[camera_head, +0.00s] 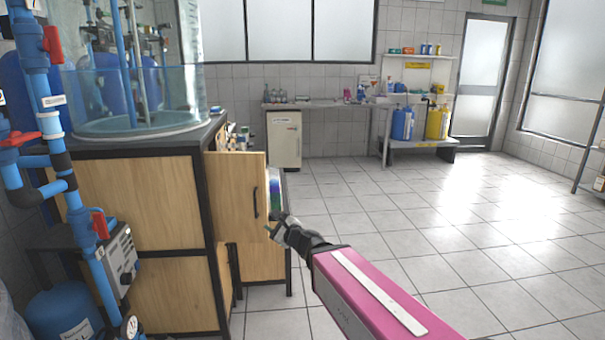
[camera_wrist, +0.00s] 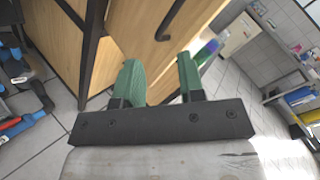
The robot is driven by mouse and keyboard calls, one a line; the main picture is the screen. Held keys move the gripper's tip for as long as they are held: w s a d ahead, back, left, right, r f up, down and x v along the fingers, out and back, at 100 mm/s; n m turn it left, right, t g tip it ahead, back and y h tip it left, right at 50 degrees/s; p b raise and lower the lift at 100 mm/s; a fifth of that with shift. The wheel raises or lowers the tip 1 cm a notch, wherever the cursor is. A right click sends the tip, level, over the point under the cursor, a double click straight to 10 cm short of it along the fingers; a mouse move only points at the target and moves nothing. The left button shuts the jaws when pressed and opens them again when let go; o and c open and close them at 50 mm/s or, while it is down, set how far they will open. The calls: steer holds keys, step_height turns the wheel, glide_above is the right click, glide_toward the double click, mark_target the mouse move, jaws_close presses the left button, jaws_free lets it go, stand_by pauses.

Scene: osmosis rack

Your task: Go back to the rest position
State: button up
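My gripper (camera_head: 277,225) is at the end of my pink arm, beside a wooden cabinet door in the head view. In the wrist view its two green fingers (camera_wrist: 158,62) are apart with nothing between them. The wooden door (camera_head: 236,190) stands open from the cabinet and carries a black vertical handle (camera_head: 256,202). In the wrist view the handle (camera_wrist: 168,20) lies just beyond the fingertips, and the fingers do not close on it. The head view is too small to show the exact gap.
A wooden cabinet (camera_head: 140,200) bears a large clear tank (camera_head: 135,95). Blue pipes (camera_head: 75,185) with red valves stand at the far left. A bench (camera_head: 325,104) and a shelf with blue and yellow jugs (camera_head: 402,124) are at the back. The tiled floor (camera_head: 400,200) to the right is clear.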

steer(key=s+d+f+n+g+h, duration=0.4)
steer(key=d+f+n+g, duration=0.4)
steer(key=d+f+n, duration=0.45)
steer(key=s+d+f+n+g+h, duration=0.2)
steer(key=d+f+n+h, duration=0.1)
steer(key=d, duration=0.5)
steer(key=s+d+f+n+g+h, duration=0.2)
steer(key=d+f+h, duration=0.3)
steer(key=d, duration=0.4)
steer(key=shift+s+f+n+g, duration=0.3)
steer(key=shift+s+f+n, duration=0.45)
steer(key=shift+f, duration=0.05)
